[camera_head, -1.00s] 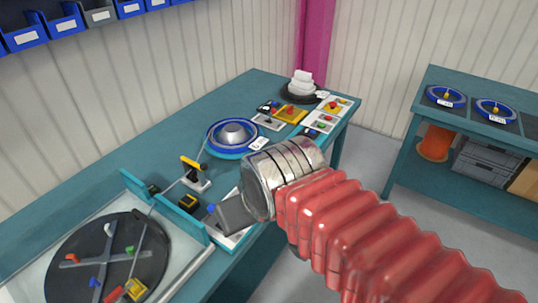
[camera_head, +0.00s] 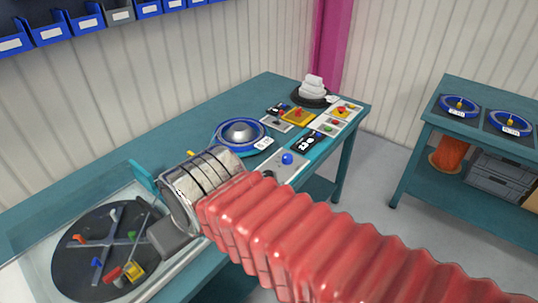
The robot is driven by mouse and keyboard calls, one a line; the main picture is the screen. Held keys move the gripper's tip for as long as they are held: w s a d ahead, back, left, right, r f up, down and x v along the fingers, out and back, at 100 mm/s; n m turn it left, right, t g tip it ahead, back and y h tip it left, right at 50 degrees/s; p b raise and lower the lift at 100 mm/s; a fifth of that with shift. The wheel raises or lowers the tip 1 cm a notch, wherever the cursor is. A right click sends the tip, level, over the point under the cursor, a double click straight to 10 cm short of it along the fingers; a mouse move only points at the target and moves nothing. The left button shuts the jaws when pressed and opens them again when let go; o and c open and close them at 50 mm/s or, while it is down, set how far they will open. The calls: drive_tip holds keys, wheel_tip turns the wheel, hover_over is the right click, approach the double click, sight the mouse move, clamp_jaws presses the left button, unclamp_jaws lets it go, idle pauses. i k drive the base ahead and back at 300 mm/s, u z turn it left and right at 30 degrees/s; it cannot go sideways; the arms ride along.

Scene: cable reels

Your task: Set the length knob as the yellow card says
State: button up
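A blue round knob (camera_head: 287,158) stands on a pale grey panel (camera_head: 291,171) at the bench's front edge. A black display (camera_head: 308,141) with white digits too small to read sits just behind it. I cannot read any label that names the length knob. My gripper (camera_head: 169,238) is at the left, a grey block beyond the metal wrist, over the near bench edge by the black turntable, well apart from the blue knob. Its fingers cannot be made out.
The black turntable (camera_head: 82,262) with coloured pegs fills the left of the bench. A blue reel (camera_head: 221,136) and a stack of white pieces (camera_head: 313,88) on a black disc stand farther back. A second bench (camera_head: 470,128) with blue reels is at right.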

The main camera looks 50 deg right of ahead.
sight(287, 158)
drive_tip(key=u, duration=0.35)
drive_tip(key=k, duration=0.95)
drive_tip(key=z, duration=0.8)
drive_tip(key=i, duration=0.95)
drive_tip(key=z, duration=0.05)
